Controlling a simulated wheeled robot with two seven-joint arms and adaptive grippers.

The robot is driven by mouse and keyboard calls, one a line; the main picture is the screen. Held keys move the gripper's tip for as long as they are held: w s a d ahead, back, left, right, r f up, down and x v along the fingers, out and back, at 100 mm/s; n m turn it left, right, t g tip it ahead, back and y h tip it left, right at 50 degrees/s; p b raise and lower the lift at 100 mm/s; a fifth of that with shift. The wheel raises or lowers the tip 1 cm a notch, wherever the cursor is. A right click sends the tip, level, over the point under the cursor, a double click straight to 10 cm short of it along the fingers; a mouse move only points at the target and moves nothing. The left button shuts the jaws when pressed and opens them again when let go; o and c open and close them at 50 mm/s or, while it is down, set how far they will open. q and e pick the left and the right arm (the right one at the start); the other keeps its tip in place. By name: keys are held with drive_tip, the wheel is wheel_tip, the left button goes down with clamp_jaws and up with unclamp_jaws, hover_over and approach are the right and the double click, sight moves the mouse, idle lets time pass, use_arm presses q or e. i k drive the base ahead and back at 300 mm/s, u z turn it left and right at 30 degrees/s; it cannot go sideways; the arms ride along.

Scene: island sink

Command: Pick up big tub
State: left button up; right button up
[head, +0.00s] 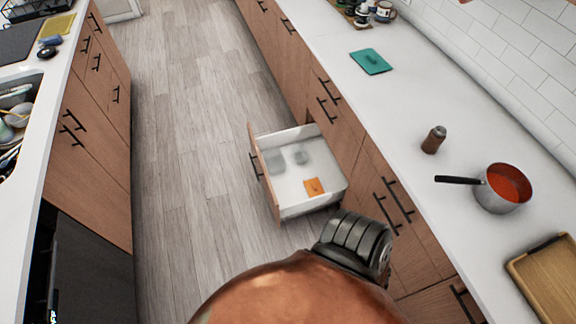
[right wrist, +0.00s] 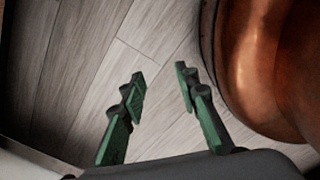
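A drawer (head: 312,205) stands open on the right-hand counter's front in the head view. Two pale, see-through tubs (head: 300,155) sit in its far part, side by side. They are faint, and I cannot tell for sure which is the big tub. An orange item (head: 314,187) lies nearer in the same drawer. My right gripper (right wrist: 160,77) shows in the right wrist view with its green fingers apart and nothing between them, wood floor behind. No tub shows in that view. My left gripper is not in view.
The right counter holds a red-filled saucepan (head: 502,190), a brown shaker (head: 433,140), a teal board (head: 370,61) and a wooden tray (head: 548,280). A sink (head: 16,125) is in the left counter. The floor (head: 185,130) between is clear.

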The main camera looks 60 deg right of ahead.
sight(275, 160)
drive_tip(key=z, duration=1.25)
drive_tip(key=i, duration=0.05)
drive_tip(key=z, duration=0.05)
